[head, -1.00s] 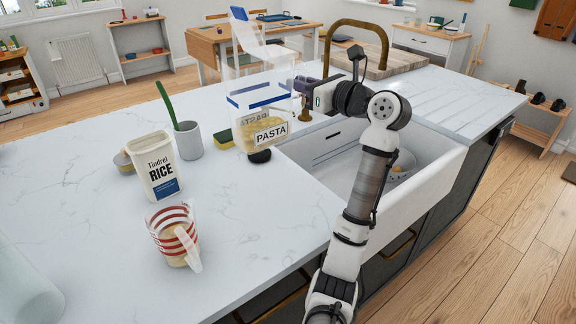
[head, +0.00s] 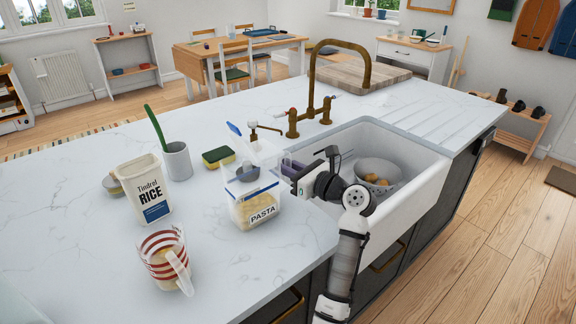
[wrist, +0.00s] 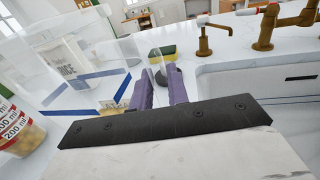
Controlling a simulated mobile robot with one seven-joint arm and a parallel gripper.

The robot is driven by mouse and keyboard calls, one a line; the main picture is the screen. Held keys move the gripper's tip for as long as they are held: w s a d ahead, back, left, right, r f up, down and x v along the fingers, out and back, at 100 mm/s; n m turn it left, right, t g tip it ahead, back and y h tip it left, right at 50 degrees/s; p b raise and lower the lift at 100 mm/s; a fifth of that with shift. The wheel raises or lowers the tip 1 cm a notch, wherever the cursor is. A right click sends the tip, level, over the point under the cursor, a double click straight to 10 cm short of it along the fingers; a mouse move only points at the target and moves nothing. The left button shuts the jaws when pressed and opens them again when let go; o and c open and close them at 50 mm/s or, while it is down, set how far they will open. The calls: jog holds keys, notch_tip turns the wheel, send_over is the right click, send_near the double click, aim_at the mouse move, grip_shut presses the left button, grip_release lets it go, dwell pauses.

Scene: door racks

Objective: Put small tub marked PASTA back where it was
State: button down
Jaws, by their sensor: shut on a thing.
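The clear small tub marked PASTA (head: 243,211) holds pale pasta and has a blue-edged lid (head: 241,142) standing open. It is upright, low over the worktop left of the sink; I cannot tell whether its base touches. My gripper (head: 286,167) reaches from the right and is shut on the tub's upper right side. In the wrist view, the tub (wrist: 88,88) fills the left, and the purple fingers of my gripper (wrist: 160,88) close around a clear part of it.
A rice tub (head: 140,190), a striped measuring jug (head: 160,262) and a grey cup (head: 178,162) stand left of the tub. A sponge (head: 218,157) lies behind, near a dark round object (head: 248,173). The sink (head: 405,205) with a colander (head: 378,175) and brass tap (head: 311,90) is right.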

jog(key=c, duration=1.4)
grip_release()
jog(key=shift+o, duration=0.2)
jog(key=b+v, duration=0.3)
jog(key=v, duration=0.9)
